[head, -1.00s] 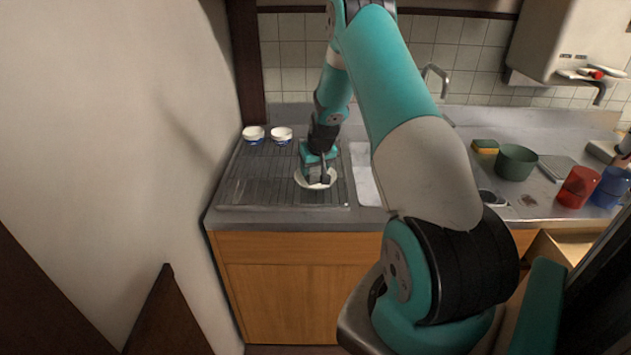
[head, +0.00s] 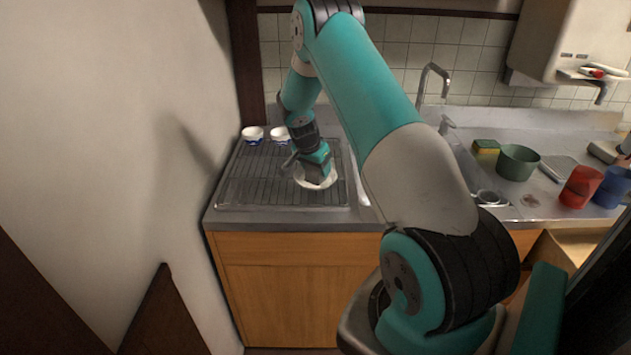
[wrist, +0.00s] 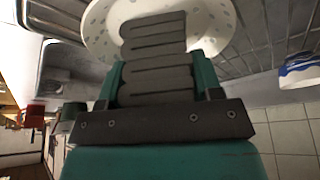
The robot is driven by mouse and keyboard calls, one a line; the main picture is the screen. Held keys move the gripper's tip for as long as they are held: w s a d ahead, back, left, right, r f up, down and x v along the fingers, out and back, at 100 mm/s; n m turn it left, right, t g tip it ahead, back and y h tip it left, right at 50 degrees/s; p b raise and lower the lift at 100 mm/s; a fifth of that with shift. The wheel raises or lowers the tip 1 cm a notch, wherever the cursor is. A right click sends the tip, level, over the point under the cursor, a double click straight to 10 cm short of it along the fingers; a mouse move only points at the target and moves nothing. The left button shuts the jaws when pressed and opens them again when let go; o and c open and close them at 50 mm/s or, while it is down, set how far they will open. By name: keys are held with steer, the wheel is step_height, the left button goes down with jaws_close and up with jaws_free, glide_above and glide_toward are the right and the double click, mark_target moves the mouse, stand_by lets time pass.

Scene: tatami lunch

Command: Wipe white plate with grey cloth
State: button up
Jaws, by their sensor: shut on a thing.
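The white plate (head: 328,181) lies on the ribbed drainboard left of the sink. In the wrist view the plate (wrist: 97,28) shows a speckled face with small greyish marks. My gripper (wrist: 158,88) is shut on the folded grey cloth (wrist: 155,38), which juts out between the green fingers and overlaps the plate. Whether the cloth presses on the plate cannot be told. In the head view my gripper (head: 314,166) is over the plate and covers part of it; the cloth is hard to make out there.
Two small white-and-blue cups (head: 252,135) stand at the back of the drainboard (head: 250,190). The sink lies to the right. Beyond it are a sponge (head: 486,146), a green pot (head: 517,163), a red cup (head: 580,187) and a blue cup (head: 612,188). A wall closes the left side.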

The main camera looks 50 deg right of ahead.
steer(key=n, duration=0.2)
steer(key=n+t, duration=0.1)
steer(key=n, duration=0.1)
steer(key=shift+d+t+y, duration=0.15)
steer(key=shift+t+y, duration=0.15)
steer(key=n+t, duration=0.1)
steer(key=n, duration=0.2)
steer(key=shift+w+d+y, duration=0.1)
steer(key=shift+y, duration=0.2)
steer(key=n+t+y, duration=0.1)
steer(key=n, duration=0.2)
steer(key=shift+w+b, duration=0.1)
steer(key=shift+b, duration=0.25)
steer(key=n+y, duration=0.1)
steer(key=n, duration=0.2)
steer(key=shift+w+n, duration=0.1)
steer(key=shift+n, duration=0.3)
